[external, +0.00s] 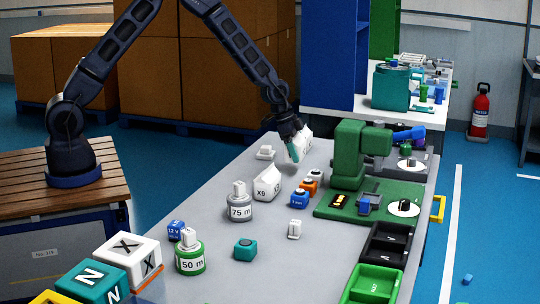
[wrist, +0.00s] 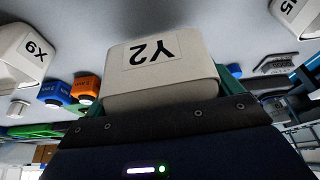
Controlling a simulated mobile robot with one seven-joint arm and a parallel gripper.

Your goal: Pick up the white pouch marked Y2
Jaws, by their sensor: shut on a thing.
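The white pouch marked Y2 (wrist: 152,62) fills the middle of the wrist view, its label upside down. My gripper (wrist: 165,98) is shut on it, with a teal finger showing at the pouch's right edge. In the external view the pouch (external: 302,141) is at my gripper (external: 294,147), over the far part of the grey table. Part of it is hidden by the gripper. I cannot tell how far it is above the table. A similar white pouch marked X9 (external: 267,184) stands on the table nearer the camera, and it also shows in the wrist view (wrist: 25,50).
Blue (external: 299,198) and orange (external: 309,185) blocks stand right of the X9 pouch. A green machine (external: 348,155) on a green base is further right. A small white item (external: 265,152) lies left of my gripper. Weights (external: 239,207) and a teal block (external: 245,249) stand nearer the camera.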

